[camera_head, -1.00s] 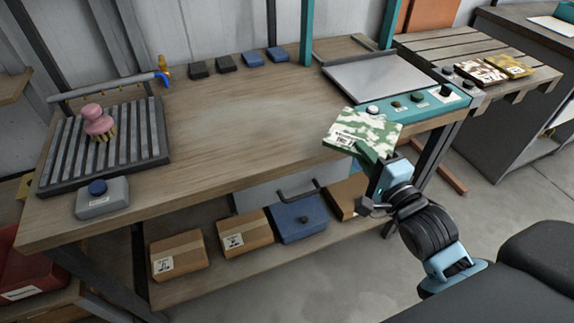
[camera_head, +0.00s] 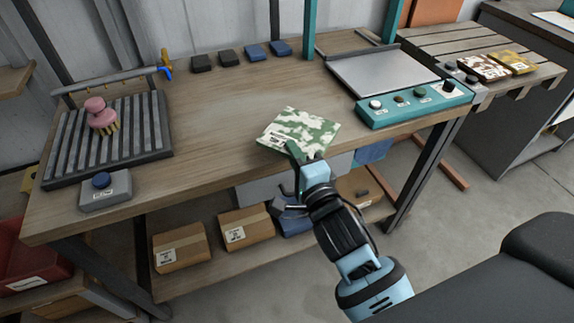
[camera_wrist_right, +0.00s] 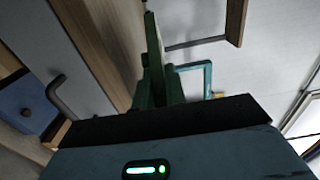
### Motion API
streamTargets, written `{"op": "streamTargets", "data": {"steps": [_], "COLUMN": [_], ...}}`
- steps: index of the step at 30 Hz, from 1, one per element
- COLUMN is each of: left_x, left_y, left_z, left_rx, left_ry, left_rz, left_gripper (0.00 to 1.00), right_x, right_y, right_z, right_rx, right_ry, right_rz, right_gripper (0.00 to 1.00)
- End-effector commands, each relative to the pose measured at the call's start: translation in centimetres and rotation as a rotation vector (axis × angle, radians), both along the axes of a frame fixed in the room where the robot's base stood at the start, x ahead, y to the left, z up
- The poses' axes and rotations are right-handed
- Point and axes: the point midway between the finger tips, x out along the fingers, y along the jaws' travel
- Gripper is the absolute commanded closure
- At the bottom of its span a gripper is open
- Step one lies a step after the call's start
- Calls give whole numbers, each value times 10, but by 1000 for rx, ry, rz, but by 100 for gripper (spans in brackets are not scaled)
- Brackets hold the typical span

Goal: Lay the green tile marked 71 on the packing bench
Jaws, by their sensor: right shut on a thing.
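A square tile with green and white mottling (camera_head: 304,131) shows in the head view over the front part of the wooden bench (camera_head: 215,150). A small white label is on its near left corner; I cannot read a number on it. My right gripper (camera_head: 303,160) is shut on the tile's near edge. I cannot tell whether the tile touches the bench top or hangs just above it. In the right wrist view the green fingers (camera_wrist_right: 158,85) point up the picture, and the tile's face is not visible. My left gripper is out of view.
A slatted rack (camera_head: 65,148) with a pink brush (camera_head: 100,115) stands at the left. A grey plate (camera_head: 385,75) and teal button panel (camera_head: 415,107) are at the right. Dark and blue blocks (camera_head: 228,58) line the back. The bench's middle is clear.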

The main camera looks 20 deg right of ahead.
Motion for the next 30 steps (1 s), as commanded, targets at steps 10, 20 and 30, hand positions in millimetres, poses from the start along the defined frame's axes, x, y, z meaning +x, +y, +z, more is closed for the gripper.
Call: {"op": "streamTargets", "data": {"steps": [10, 20, 30], "left_x": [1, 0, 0], "left_y": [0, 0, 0], "left_z": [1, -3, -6], "left_rx": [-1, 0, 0], "left_ry": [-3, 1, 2], "left_rz": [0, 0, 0], "left_gripper": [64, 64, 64], "right_x": [6, 5, 5], "right_y": [17, 15, 15], "right_z": [-1, -34, -37], "right_rx": [0, 0, 0], "right_ry": [-6, -7, -6], "right_rz": [1, 2, 0], "right_gripper": [100, 100, 100]}}
